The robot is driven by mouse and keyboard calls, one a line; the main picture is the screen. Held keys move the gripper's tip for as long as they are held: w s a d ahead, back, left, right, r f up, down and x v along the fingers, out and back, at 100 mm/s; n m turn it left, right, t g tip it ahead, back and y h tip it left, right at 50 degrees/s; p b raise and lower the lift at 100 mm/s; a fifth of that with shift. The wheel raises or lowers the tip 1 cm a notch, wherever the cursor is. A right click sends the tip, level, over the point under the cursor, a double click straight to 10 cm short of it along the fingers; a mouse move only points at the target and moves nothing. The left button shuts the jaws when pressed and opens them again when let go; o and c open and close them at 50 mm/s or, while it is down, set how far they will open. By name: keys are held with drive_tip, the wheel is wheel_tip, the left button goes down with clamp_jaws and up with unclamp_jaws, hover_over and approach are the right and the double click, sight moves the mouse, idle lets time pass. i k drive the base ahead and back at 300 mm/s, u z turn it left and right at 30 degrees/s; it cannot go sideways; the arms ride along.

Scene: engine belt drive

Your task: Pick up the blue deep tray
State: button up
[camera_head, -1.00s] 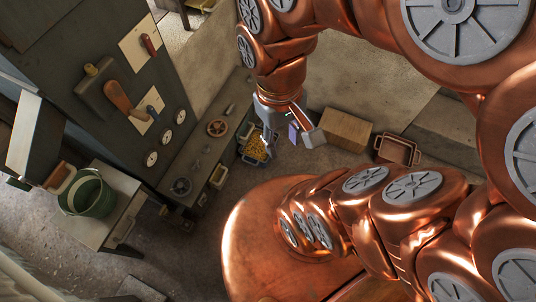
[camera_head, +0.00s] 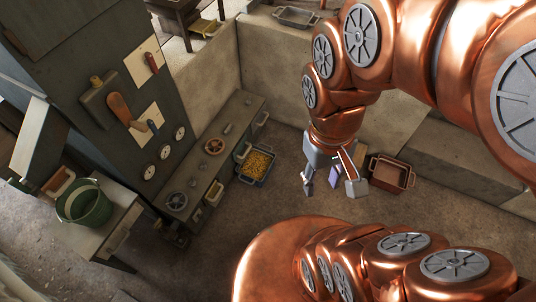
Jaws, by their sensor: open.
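A blue-rimmed deep tray (camera_head: 242,178) stands on the floor beside the low bench, filled with small yellow pieces.
A low bench (camera_head: 192,182) with handwheels runs along the tray's left side. A copper-brown tray (camera_head: 393,171) and a tan box lie behind my gripper. A green bucket (camera_head: 85,203) stands on a side table at left. The floor between tray and gripper is clear.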

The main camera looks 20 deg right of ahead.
sight(257, 166)
drive_tip(key=u, duration=0.05)
drive_tip(key=i, duration=0.9)
drive_tip(key=u, duration=0.45)
